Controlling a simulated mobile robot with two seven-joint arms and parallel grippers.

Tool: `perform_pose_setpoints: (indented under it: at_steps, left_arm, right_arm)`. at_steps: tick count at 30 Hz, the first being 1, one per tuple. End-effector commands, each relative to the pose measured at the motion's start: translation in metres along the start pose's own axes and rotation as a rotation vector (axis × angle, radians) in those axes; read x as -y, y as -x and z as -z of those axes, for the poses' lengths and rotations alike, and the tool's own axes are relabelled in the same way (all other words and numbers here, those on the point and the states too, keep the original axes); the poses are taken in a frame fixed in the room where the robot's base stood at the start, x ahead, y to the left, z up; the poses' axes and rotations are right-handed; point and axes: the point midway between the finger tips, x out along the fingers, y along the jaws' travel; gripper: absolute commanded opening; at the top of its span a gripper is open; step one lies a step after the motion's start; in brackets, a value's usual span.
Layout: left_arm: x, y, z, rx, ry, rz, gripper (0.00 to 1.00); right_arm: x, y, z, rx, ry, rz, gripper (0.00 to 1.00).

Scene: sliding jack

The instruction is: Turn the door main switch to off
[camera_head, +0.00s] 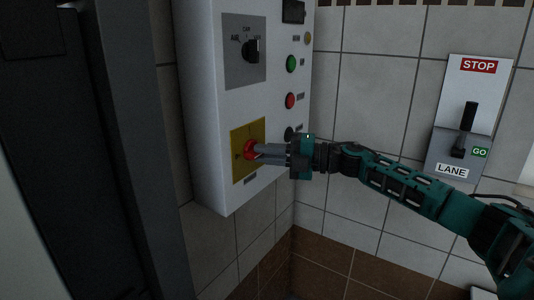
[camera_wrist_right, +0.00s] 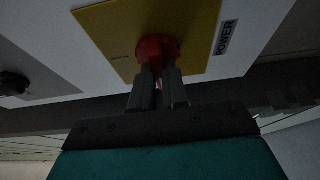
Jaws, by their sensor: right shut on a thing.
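The main switch is a red rotary knob (camera_head: 250,150) on a yellow plate (camera_head: 241,165), low on the white control box (camera_head: 215,190) in the head view. My right gripper (camera_head: 262,150) reaches in from the right and is shut on the red knob. The right wrist view shows the red knob (camera_wrist_right: 157,47) between the grey fingers (camera_wrist_right: 158,78), with the yellow plate (camera_wrist_right: 196,22) behind it. A label reading POWER (camera_wrist_right: 226,37) is beside the plate. The knob's exact angle is hard to tell behind the fingers. My left gripper is not in view.
Above the plate is a black selector switch (camera_head: 252,49) on a grey plate. Green (camera_head: 291,63) and red (camera_head: 290,101) buttons are right of it. A STOP/GO lane lever (camera_head: 468,122) is on the tiled wall at right. A dark upright frame (camera_head: 140,150) stands at left.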

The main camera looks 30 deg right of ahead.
Motion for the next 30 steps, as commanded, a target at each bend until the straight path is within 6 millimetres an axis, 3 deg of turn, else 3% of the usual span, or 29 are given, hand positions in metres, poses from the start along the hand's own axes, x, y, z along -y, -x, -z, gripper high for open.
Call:
perform_pose_setpoints:
  at_steps: [8,9,17,26,30]
  left_arm:
    - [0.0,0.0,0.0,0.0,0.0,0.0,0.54]
    - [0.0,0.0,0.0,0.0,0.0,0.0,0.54]
    - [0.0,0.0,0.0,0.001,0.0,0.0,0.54]
    - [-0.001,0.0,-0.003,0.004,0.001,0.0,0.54]
    - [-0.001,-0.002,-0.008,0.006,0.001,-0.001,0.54]
  right_arm:
    - [0.001,0.0,0.0,-0.001,0.006,0.003,0.0]
    - [0.001,0.0,0.0,-0.001,0.006,0.003,0.15]
    - [0.0,0.0,0.0,-0.001,0.004,0.002,0.39]
    - [0.001,0.003,0.0,0.001,0.002,0.002,0.39]
    - [0.003,0.017,-0.001,0.002,0.001,0.005,0.39]
